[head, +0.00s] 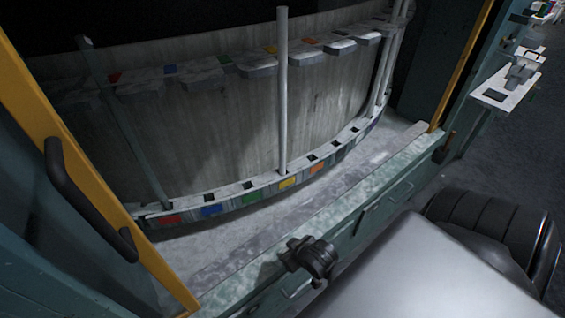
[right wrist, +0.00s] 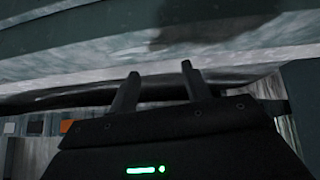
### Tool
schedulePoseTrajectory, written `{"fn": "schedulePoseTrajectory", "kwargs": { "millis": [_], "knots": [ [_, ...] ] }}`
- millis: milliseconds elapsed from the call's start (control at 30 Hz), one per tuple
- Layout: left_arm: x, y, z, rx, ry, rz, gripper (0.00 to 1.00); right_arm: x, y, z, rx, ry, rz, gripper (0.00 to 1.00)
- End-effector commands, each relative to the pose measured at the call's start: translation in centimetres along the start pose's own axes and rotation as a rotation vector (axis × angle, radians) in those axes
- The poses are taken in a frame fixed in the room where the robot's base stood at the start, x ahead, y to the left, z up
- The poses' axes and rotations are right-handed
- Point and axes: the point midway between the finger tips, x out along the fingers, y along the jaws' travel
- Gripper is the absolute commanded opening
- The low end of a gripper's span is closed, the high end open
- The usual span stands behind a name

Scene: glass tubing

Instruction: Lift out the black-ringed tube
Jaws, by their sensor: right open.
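A pale upright tube (head: 282,90) stands in the middle of a curved rack (head: 235,198). A darker tube (head: 126,125) leans at the left. More pale tubes (head: 388,62) stand close together at the far right of the rack. I cannot make out a black ring on any tube. My right gripper (head: 308,258) is at the front sill, outside the cabinet and well short of the tubes. In the right wrist view its two fingers (right wrist: 157,82) are apart with nothing between them. My left gripper is not in view.
The cabinet's front sill (head: 355,215) lies between my right gripper and the rack. A yellow-edged frame with a black handle (head: 90,200) bounds the left, and another yellow post (head: 465,60) the right. Coloured tags mark the rack. A white shelf (head: 507,92) is outside at right.

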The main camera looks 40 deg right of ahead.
Motion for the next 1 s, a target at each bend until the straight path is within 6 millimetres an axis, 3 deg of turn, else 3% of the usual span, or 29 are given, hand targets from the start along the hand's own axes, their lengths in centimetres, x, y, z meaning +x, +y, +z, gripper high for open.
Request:
{"fn": "schedulePoseTrajectory", "kwargs": {
  "millis": [33, 200, 300, 400, 500, 667, 1000],
  "knots": [
    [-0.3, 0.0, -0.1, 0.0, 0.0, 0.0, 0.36, -0.2, 1.7, -3.1, 0.025, 0.095, 0.026, 0.48],
    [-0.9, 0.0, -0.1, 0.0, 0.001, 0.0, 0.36, -2.0, 8.0, -13.2, 0.106, 0.456, 0.108, 0.48],
    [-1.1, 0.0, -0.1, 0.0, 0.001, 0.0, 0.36, -4.0, 11.5, -17.8, 0.142, 0.65, 0.148, 0.48],
    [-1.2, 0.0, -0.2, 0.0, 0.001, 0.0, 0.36, -5.9, 13.8, -20.8, 0.163, 0.792, 0.173, 0.48],
    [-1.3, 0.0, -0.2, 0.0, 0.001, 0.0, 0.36, -7.1, 15.0, -22.2, 0.171, 0.867, 0.187, 0.48],
    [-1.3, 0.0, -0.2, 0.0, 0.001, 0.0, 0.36, -7.5, 15.4, -22.8, 0.174, 0.897, 0.19, 0.48],
    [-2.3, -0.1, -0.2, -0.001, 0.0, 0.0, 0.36, -4.7, 16.5, -26.2, 0.174, 0.894, 0.19, 0.48]
  ]
}}
